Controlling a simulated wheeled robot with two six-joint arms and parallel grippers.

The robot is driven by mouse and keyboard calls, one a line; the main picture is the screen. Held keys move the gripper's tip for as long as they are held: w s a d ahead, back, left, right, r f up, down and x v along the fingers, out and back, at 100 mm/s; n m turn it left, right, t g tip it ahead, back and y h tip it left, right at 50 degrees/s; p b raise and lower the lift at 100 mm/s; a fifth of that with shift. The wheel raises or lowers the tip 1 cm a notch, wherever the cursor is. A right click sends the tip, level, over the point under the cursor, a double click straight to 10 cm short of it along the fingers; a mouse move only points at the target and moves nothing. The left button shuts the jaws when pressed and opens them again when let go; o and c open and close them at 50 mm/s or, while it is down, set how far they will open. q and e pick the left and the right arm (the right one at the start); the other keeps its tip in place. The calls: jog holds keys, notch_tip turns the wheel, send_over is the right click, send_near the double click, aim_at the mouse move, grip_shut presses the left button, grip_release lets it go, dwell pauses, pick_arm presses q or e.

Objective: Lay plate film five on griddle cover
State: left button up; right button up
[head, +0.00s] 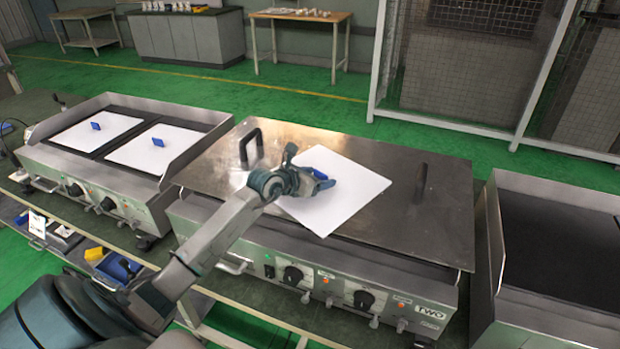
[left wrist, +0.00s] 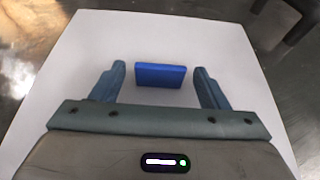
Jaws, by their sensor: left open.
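A white plate film (head: 345,196) with a blue block-shaped tab lies on the metal griddle cover (head: 400,166) of the middle griddle. It is turned at an angle to the cover's edges. My left gripper (head: 318,183) is over the film, with its arm hiding part of the film's left side. In the left wrist view the two fingers (left wrist: 159,88) are open on either side of the blue tab (left wrist: 160,75), with a gap to each side. The white film (left wrist: 185,35) fills most of that view. No number is readable on the film. My right gripper is not in view.
The cover has two black handles, one at the back left (head: 250,147) and one at the right (head: 421,180). The left griddle (head: 75,127) holds two white films with blue tabs. Another griddle (head: 560,250) stands at the right with a bare dark top.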

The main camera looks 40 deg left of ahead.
pick_arm(q)
jog(key=shift+s+a+r, duration=0.1)
jog(key=shift+s+r, duration=0.05)
jog(key=shift+s, duration=0.2)
notch_tip(320, 180, up, 4)
send_over(291, 200)
jog(key=shift+b, duration=0.3)
jog(key=shift+s+r, duration=0.2)
jog(key=shift+s, duration=0.55)
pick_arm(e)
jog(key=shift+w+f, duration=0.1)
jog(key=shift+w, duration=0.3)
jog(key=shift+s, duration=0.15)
